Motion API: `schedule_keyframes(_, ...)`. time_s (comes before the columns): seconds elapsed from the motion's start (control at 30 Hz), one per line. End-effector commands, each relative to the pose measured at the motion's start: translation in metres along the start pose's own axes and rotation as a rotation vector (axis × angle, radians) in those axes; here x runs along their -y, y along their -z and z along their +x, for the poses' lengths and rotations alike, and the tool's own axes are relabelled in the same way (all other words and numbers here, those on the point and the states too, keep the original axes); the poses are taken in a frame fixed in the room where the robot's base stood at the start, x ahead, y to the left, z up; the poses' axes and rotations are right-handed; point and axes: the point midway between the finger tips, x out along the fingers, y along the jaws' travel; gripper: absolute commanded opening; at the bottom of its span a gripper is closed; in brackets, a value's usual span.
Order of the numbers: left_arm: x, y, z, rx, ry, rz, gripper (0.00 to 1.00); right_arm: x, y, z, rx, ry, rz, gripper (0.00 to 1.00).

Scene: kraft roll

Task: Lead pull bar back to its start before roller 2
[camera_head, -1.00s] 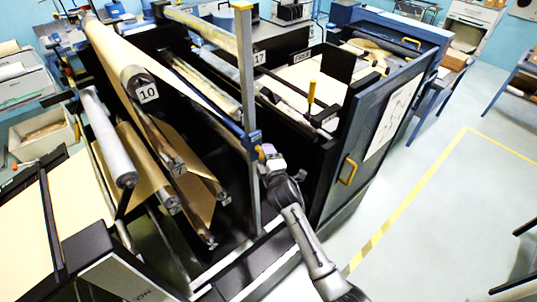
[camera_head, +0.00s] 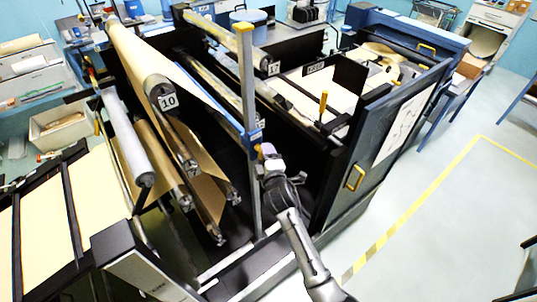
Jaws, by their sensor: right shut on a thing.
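The pull bar looks to be the long blue bar (camera_head: 222,108) along the edge of the brown paper web. Its near end meets a blue bracket on the upright grey post (camera_head: 247,85). My right gripper (camera_head: 266,153) is shut at this near end, beside the post; its fingers are small and partly hidden. Roller 10 (camera_head: 160,88) is left of the bar, with brown paper over it. Roller 7 (camera_head: 186,165) and other rollers hang below. I cannot make out which is roller 2. My left gripper does not show clearly.
A blue-grey machine door (camera_head: 385,135) with a yellow handle (camera_head: 353,177) stands right of my arm. A roller marked 17 (camera_head: 273,68) is behind the post. The floor (camera_head: 440,220) at the right is open, with yellow tape lines.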

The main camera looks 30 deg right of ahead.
Motion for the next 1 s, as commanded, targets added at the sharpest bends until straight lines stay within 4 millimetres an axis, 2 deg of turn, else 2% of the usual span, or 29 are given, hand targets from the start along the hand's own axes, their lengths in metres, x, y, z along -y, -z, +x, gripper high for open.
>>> schedule_keyframes(0.17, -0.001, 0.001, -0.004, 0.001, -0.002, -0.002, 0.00, -0.005, 0.003, -0.001, -0.002, -0.002, 0.003, 0.11)
schedule_keyframes(0.77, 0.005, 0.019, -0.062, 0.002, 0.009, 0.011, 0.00, -0.076, 0.059, -0.017, -0.002, -0.001, 0.002, 0.11)
schedule_keyframes(1.0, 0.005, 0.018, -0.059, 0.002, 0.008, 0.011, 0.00, -0.100, 0.081, -0.024, -0.002, -0.004, 0.002, 0.11)
